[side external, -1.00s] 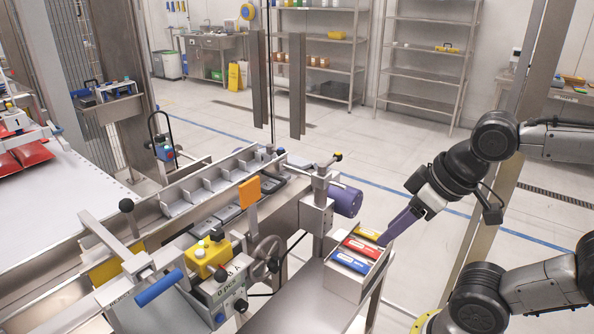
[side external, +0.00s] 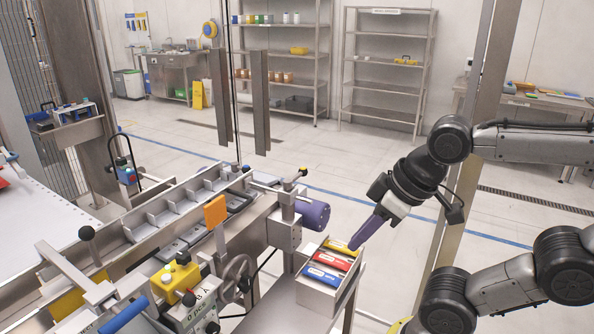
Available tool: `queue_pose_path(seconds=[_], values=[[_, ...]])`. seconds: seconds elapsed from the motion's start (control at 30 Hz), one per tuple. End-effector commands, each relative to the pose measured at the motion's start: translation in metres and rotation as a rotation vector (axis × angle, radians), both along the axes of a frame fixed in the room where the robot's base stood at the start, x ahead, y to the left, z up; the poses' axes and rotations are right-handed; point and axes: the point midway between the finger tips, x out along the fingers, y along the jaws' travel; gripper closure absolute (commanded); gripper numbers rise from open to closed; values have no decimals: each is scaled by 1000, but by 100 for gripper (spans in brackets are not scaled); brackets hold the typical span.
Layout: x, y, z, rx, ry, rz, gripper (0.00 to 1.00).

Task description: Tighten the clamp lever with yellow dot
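A small lever with a yellow tip (side external: 303,171) sits on top of a metal clamp post (side external: 288,205) beside the conveyor rail, above a purple cylindrical part (side external: 313,212). My gripper (side external: 354,246) has purple fingers pointing down and left. It is to the right of and lower in the picture than the lever, apart from it. Its fingertips are over or just behind the right end of a box (side external: 318,295) holding yellow (side external: 342,247), red (side external: 328,260) and blue (side external: 322,275) labelled pieces. The fingers overlap from this side, so their opening is hidden.
An orange block (side external: 215,211) stands on the rail. A handwheel (side external: 237,277), a yellow button box (side external: 175,279) and a black-knobbed lever (side external: 86,234) lie to the left. Open floor is behind the purple cylinder.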

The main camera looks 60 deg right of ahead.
Motion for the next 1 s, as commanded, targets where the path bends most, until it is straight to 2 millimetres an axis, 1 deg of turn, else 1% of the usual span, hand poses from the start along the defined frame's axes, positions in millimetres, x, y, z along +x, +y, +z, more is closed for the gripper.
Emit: queue_pose_path(seconds=[0.03, 0.07, 0.17, 0.2, 0.27, 0.3, 0.37, 0.4, 0.47, 0.5, 0.6, 0.73, 0.87, 0.97, 1.0], values=[[7, 1, 16, -5, -29, 18, 100], [11, 2, 24, -9, -38, 31, 100], [34, 1, 55, -24, -55, 61, 100], [45, -1, 68, -30, -59, 68, 100], [63, -5, 85, -37, -61, 72, 100], [76, -9, 95, -41, -60, 72, 100], [95, -15, 109, -47, -57, 71, 100], [108, -21, 117, -52, -55, 68, 100], [127, -29, 126, -56, -50, 63, 100], [140, -36, 132, -58, -46, 58, 100], [171, -55, 142, -61, -34, 43, 100], [211, -85, 147, -64, -16, 18, 100], [247, -120, 143, -61, 5, -14, 100], [271, -152, 134, -54, 25, -44, 100], [280, -165, 128, -51, 34, -58, 100]])
